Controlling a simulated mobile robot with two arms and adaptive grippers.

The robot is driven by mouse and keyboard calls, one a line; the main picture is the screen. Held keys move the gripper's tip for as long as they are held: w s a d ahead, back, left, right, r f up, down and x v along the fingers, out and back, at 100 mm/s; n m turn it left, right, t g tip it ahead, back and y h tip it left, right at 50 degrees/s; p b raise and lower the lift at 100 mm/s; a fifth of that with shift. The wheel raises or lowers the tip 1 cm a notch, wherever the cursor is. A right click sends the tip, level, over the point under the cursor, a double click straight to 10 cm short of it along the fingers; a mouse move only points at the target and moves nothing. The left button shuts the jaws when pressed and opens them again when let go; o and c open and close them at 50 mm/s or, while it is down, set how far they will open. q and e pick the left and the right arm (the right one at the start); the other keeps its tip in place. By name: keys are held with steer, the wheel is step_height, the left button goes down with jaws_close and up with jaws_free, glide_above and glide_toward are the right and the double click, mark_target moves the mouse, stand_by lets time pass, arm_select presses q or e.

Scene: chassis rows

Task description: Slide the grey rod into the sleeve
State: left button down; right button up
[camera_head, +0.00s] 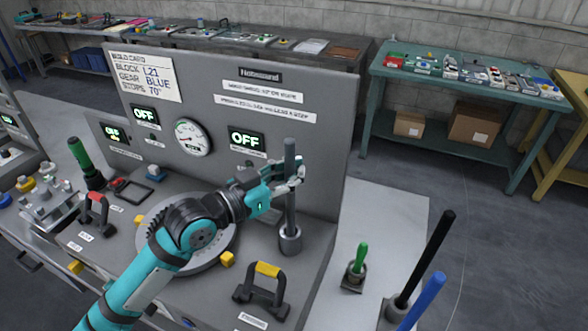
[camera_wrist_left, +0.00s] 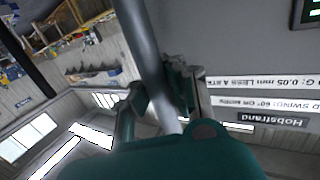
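The grey rod (camera_head: 290,205) stands about upright over the panel's deck. Its lower end meets the mouth of the dark grey sleeve (camera_head: 290,241); how deep it sits inside is hidden. My left gripper (camera_head: 290,174) is shut on the rod at its upper half, with the rod's top sticking out above the fingers. In the left wrist view the rod (camera_wrist_left: 142,40) runs between the two fingers of my left gripper (camera_wrist_left: 158,92), which lie against it on both sides. The sleeve does not show there. My right gripper is not in view.
A black handle with a yellow grip (camera_head: 267,270) stands in front of the sleeve. The upright panel (camera_head: 330,130) with gauge and displays rises close behind. Black (camera_head: 430,250) and blue (camera_head: 424,298) rods and a green-handled tool (camera_head: 358,262) stand to the right.

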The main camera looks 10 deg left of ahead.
arm_select(q)
steer(key=shift+f+b, duration=0.55)
steer(key=shift+f, duration=0.35)
steer(key=c, duration=1.4)
jaws_free()
steer(key=shift+f, duration=0.1)
steer(key=v, duration=1.2)
